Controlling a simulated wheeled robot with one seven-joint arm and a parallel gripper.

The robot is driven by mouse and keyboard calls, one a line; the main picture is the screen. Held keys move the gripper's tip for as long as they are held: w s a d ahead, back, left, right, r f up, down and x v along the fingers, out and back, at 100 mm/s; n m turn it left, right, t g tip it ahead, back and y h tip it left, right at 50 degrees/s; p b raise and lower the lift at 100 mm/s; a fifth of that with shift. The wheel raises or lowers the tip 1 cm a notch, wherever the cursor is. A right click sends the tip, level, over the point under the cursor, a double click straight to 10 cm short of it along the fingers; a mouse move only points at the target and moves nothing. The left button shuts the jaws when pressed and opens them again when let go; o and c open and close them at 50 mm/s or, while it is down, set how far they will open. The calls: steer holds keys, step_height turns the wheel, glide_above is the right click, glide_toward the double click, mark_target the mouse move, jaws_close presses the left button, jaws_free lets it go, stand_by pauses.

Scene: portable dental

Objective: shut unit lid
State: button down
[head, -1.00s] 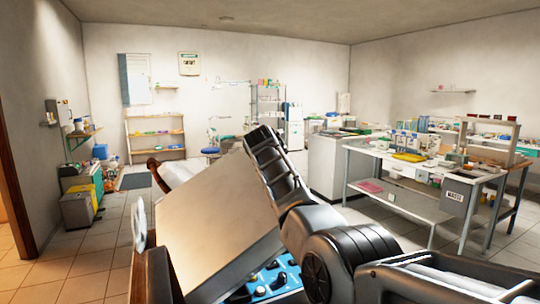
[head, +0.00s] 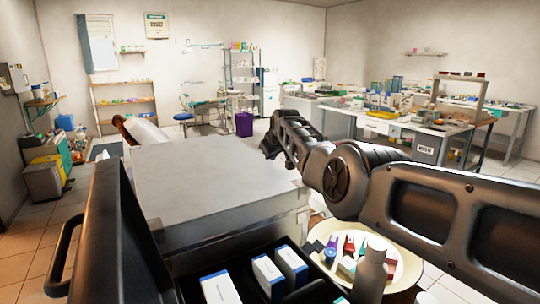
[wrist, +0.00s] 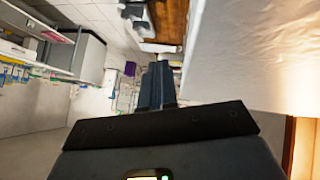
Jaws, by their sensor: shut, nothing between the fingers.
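The unit lid (head: 205,180) is a broad pale grey metal panel in the middle of the head view. It lies about level over the unit body (head: 302,215), and no blue control panel shows under it. I cannot tell whether a thin gap remains at its edges. My gripper (head: 269,148) is at the lid's far right side, pointing away from me, with its fingers together and empty. I cannot tell whether it touches the lid. In the wrist view the dark fingers (wrist: 156,84) are close together, and a pale surface (wrist: 255,50) fills the right side.
A black tray with white and blue boxes (head: 268,275) is at the near edge, beside a black panel with a handle (head: 62,245). A round cream tray (head: 405,262) holds small items at right. A purple bin (head: 244,124) and a workbench (head: 415,128) stand beyond.

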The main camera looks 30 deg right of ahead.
steer(key=shift+s+d+f+b, duration=0.1)
steer(key=shift+s+f+b, duration=0.1)
steer(key=shift+f+b, duration=0.45)
steer(key=shift+f, duration=0.25)
steer(key=s+r+p, duration=0.5)
steer(key=s+r, duration=0.1)
steer(key=r, duration=0.7)
steer(key=shift+s+a, duration=0.15)
steer(key=shift+a, duration=0.15)
